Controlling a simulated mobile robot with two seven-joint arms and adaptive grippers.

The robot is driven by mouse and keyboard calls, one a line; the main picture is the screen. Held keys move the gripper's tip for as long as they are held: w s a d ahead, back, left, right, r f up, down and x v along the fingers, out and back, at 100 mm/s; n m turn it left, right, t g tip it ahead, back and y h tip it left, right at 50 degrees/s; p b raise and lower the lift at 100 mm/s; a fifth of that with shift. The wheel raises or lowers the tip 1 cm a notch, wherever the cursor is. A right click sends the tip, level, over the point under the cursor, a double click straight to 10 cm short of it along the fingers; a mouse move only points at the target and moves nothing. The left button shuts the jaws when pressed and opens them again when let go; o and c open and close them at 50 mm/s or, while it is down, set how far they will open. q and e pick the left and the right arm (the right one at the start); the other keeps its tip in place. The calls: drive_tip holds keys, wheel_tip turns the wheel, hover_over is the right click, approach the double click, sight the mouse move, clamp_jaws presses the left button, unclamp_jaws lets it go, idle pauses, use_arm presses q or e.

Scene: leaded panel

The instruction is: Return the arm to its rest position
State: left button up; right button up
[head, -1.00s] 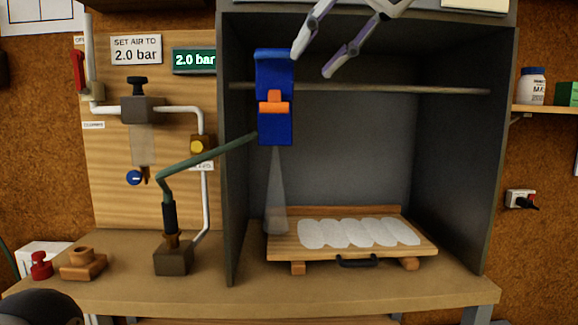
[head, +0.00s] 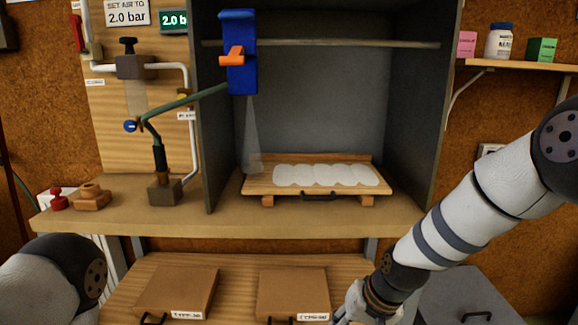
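My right arm (head: 455,222) reaches down from the right edge to the bottom of the head view. The body of my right gripper (head: 362,306) shows at the bottom edge, below the bench; its fingertips are cut off, so their opening cannot be told. It is apart from the booth and the bench. A rounded part of my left arm (head: 55,278) shows at the lower left, and its gripper is out of view. The blue spray device (head: 240,75) with an orange lever (head: 232,57) hangs at the booth's rail, with a pale cone below it.
A wooden tray (head: 258,187) with white scalloped pieces (head: 330,175) sits in the grey booth (head: 427,110). Two lidded boxes (head: 180,290) (head: 293,290) lie on the lower shelf beside my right gripper. A grey case (head: 470,297) stands behind my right arm.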

drive_tip(key=s+d+f+g+h, duration=0.15)
drive_tip(key=s+d+f, duration=0.25)
drive_tip(key=s+f, duration=0.85)
drive_tip(key=s+d+g, duration=0.1)
drive_tip(key=s+d, duration=0.2)
drive_tip(key=s, duration=0.9)
drive_tip(key=s+d+n+g+h, duration=0.1)
drive_tip(key=s+d, duration=0.3)
drive_tip(key=s, duration=0.9)
drive_tip(key=shift+s+f+g, duration=0.25)
drive_tip(key=shift+f+g, duration=0.2)
drive_tip(key=shift+a+h, duration=0.1)
drive_tip(key=shift+h, duration=0.15)
